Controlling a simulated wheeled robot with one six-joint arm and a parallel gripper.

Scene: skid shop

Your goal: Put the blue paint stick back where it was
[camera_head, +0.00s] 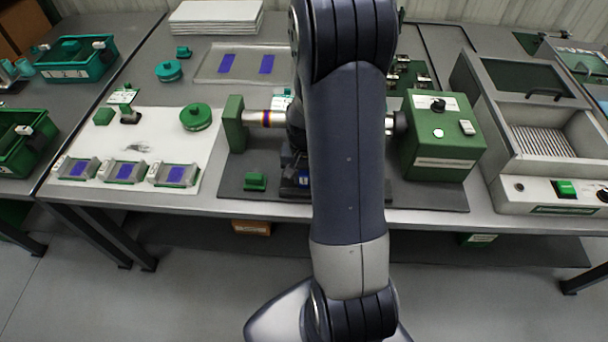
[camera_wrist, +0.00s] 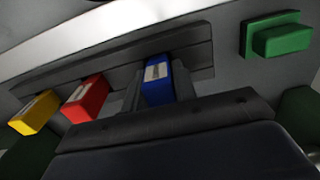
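The blue paint stick (camera_wrist: 158,84) shows in the wrist view between the two fingers of my gripper (camera_wrist: 158,92). The fingers press close against both its sides, and its pale label faces up. Its far end is at a long dark grey rack (camera_wrist: 110,72); I cannot tell whether it is seated there. A red stick (camera_wrist: 86,98) and a yellow stick (camera_wrist: 36,112) sit along the same rack to the left. In the head view my arm hides the sticks and most of my gripper.
A green block (camera_wrist: 282,38) is right of the rack. The head view shows a green machine box (camera_head: 440,140), a striped shaft (camera_head: 264,118), a green support (camera_head: 234,124), a white board (camera_head: 135,143) with blue-marked plates, and a grey unit (camera_head: 530,135) at right.

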